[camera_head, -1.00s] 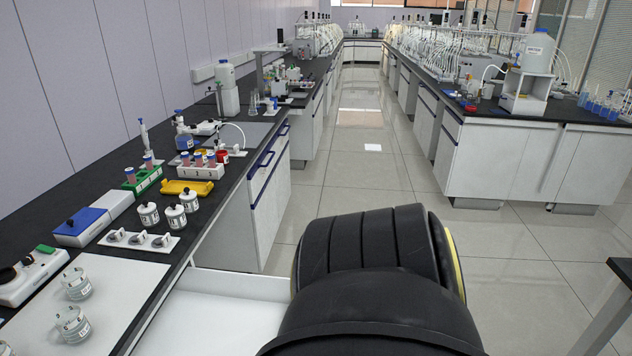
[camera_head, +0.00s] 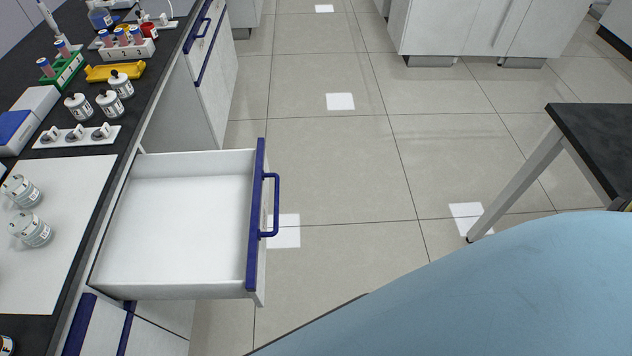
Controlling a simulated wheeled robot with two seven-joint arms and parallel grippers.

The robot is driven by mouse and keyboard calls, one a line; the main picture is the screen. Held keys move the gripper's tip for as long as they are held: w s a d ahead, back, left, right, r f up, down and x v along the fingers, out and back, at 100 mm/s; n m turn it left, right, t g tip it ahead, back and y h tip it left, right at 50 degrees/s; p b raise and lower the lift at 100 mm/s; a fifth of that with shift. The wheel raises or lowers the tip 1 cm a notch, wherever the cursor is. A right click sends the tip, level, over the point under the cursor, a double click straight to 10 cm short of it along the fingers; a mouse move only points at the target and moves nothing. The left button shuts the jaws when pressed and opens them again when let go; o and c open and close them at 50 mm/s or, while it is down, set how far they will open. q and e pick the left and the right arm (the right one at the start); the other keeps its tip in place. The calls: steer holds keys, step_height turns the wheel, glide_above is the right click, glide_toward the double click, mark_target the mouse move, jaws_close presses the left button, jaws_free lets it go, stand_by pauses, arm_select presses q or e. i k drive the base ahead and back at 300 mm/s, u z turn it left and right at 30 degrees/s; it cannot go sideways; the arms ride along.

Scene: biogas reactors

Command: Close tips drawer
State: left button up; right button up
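The drawer (camera_head: 180,222) under the left bench is pulled well out over the floor. It has white walls, a blue front edge and a blue handle (camera_head: 276,205) facing right. The visible inside of the drawer is empty. Neither of my grippers is in view, and nothing touches the handle.
The black bench top (camera_head: 100,170) above the drawer holds white-lidded jars (camera_head: 109,103), a tube rack (camera_head: 127,48) and a yellow tray (camera_head: 115,71). A dark-topped table (camera_head: 600,140) stands at the right. The tiled floor (camera_head: 335,150) between is clear.

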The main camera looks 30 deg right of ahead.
mark_target(192, 224)
steer(key=z, duration=0.2)
steer(key=k, duration=0.6)
steer(key=u, duration=0.55)
steer(key=k, duration=0.9)
steer(key=z, duration=0.6)
steer(key=i, duration=1.9)
steer(key=u, duration=1.1)
